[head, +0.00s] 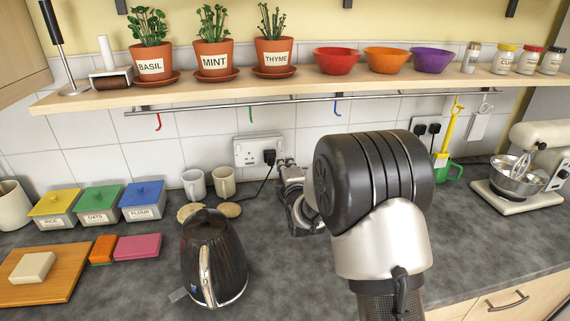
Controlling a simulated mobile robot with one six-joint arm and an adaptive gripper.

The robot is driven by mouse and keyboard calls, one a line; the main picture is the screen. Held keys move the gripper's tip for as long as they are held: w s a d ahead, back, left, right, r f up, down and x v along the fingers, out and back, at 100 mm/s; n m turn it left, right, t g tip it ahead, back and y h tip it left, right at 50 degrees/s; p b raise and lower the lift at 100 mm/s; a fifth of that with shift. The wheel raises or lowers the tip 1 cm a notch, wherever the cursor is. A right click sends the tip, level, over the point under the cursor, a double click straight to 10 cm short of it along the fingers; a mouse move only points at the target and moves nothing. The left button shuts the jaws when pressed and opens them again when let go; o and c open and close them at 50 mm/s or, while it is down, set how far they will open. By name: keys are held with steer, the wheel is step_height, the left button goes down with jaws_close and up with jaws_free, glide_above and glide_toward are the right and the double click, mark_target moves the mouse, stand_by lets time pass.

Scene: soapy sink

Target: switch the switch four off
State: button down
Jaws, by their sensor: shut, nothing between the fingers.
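A white double wall socket (257,151) is on the tiled wall left of my arm, with a black plug in its right half. A second socket plate (426,130) is on the wall right of my arm, with two black plugs; my arm's bulk stands close to its left side. The individual switches are too small to read as on or off, and I see no number on them. My gripper (284,164) is near the wall just right of the first socket, small and partly hidden by my arm. It looks shut and empty; I cannot tell whether it touches anything.
A black kettle (214,258) and two mugs (224,182) stand on the counter left of my arm. A shelf (300,90) with a hook rail runs above the sockets. Some counter in front is clear.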

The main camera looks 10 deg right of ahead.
steer(key=s+r+m+g, duration=0.3)
steer(key=s+m, duration=0.1)
steer(key=s, duration=0.5)
steer(key=s+r+m+g, duration=0.3)
steer(key=s+r+m, duration=0.1)
steer(key=s, duration=0.4)
steer(key=s+f+m+g, duration=0.2)
steer(key=s+m, duration=0.3)
steer(key=s, duration=1.1)
steer(key=s+f+m+g, duration=0.2)
steer(key=s+m+g, duration=0.2)
steer(key=s, duration=1.1)
steer(key=shift+s+d+f+m+g, duration=0.15)
steer(key=shift+s+f+m+g, duration=0.05)
steer(key=shift+s+m+g, duration=0.25)
